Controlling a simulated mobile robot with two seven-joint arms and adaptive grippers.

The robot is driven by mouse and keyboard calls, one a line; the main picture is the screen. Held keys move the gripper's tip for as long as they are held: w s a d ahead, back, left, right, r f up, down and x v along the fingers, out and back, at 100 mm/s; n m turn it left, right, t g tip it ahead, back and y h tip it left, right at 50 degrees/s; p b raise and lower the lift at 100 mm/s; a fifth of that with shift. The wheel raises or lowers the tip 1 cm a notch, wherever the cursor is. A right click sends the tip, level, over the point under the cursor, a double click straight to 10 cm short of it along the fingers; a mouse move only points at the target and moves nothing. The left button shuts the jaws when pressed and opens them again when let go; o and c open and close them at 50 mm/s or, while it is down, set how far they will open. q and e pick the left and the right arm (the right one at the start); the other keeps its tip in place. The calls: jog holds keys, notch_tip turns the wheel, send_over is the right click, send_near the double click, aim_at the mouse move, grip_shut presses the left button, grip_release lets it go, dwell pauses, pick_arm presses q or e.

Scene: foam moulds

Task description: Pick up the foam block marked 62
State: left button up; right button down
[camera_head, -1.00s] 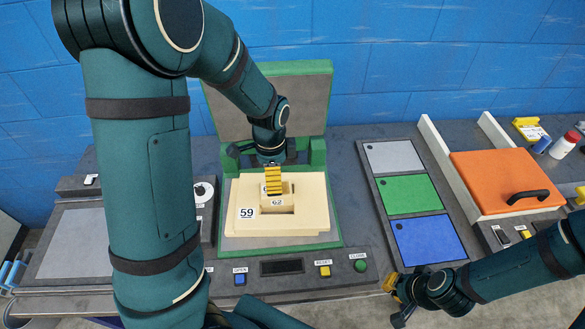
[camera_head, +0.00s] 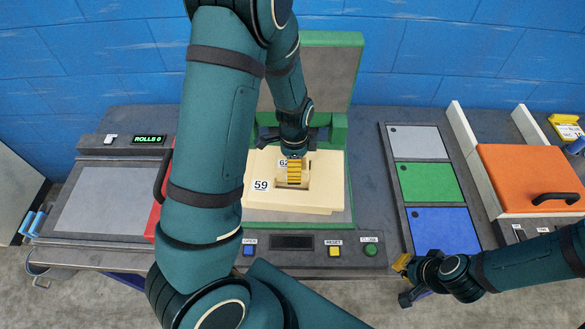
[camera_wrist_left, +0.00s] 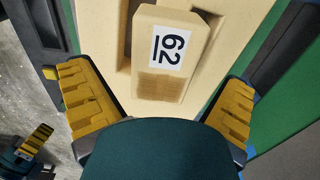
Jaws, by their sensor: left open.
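The cream foam block marked 62 (camera_head: 283,163) sits in the recess of a larger cream mould marked 59 (camera_head: 310,204). My left gripper (camera_head: 294,172) is over the block from above and hides much of it. In the left wrist view the block (camera_wrist_left: 165,85) shows its 62 label, between the two spread yellow fingers of my left gripper (camera_wrist_left: 159,103). The gripper is open, with a gap on both sides of the block. My right gripper (camera_head: 404,280) hangs at the front edge of the bench, empty, its fingers apart.
The mould lies in a green-framed press with a raised lid (camera_head: 325,75). Buttons line the front panel (camera_head: 291,243). To the right are grey, green (camera_head: 428,182) and blue pads and an orange lid (camera_head: 530,175). A grey plate (camera_head: 105,198) is at left.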

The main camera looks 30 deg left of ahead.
pick_arm(q)
jog(key=f, duration=0.4)
jog(key=shift+a, duration=0.25)
jog(key=c, duration=0.9)
jog(key=shift+c, duration=0.3)
